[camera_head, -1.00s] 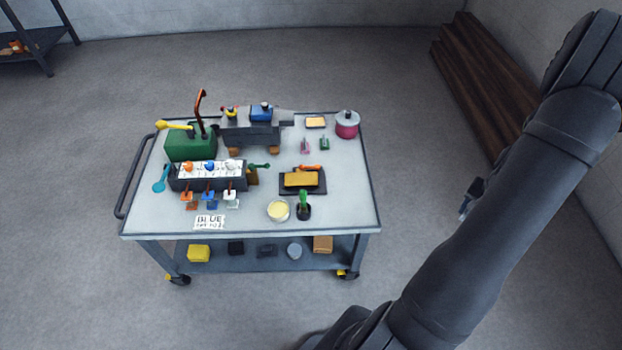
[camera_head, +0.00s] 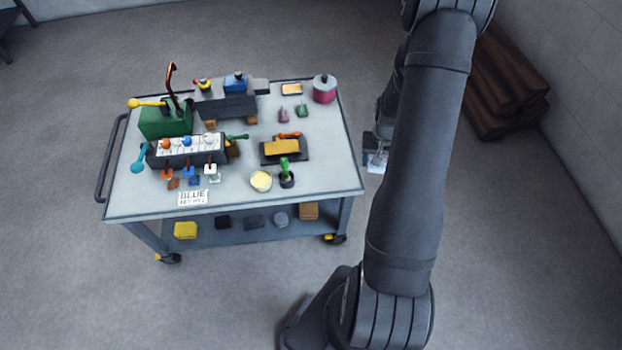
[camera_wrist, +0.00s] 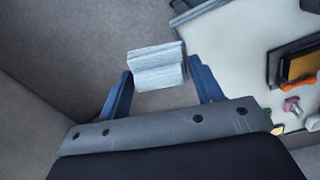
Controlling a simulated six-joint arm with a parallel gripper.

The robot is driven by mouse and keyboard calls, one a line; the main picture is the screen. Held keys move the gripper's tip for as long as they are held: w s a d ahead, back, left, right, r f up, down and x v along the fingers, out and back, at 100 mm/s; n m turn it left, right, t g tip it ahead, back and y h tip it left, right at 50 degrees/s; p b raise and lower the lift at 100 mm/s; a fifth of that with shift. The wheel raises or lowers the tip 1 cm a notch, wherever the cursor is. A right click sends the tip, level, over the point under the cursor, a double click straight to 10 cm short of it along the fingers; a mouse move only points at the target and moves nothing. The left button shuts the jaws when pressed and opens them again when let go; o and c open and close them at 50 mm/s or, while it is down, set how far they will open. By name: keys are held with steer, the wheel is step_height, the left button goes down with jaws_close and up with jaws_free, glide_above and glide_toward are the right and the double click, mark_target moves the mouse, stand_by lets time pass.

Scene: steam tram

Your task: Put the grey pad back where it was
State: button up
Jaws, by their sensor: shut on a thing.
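The grey pad (camera_wrist: 157,66) is a light grey ribbed block, held between the two blue fingers of my gripper (camera_wrist: 160,84) in the wrist view. My gripper is shut on it. In the head view the pad (camera_head: 376,165) shows as a small pale piece beside my arm, off the right side of the cart. The floor lies beneath it. The cart top (camera_head: 230,190) is to the left of my gripper, and its edge shows at upper right in the wrist view. Most of my gripper is hidden behind my arm in the head view.
On the cart's right half are a dark tray with a yellow block (camera_head: 282,147), a pink pot (camera_head: 324,88), a yellow round dish (camera_head: 261,181) and a green-handled brush (camera_head: 286,172). The lower shelf (camera_head: 240,231) holds several small things. Brown beams (camera_head: 500,85) lie by the right wall.

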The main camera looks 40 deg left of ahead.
steer(key=s+a+f+n, duration=0.2)
steer(key=s+a+n, duration=0.1)
steer(key=s+a, duration=0.35)
glide_above(311, 179)
step_height(311, 179, down, 7)
steer(key=shift+w+f, duration=0.1)
steer(key=shift+a+f, duration=0.1)
steer(key=shift+f, duration=1.95)
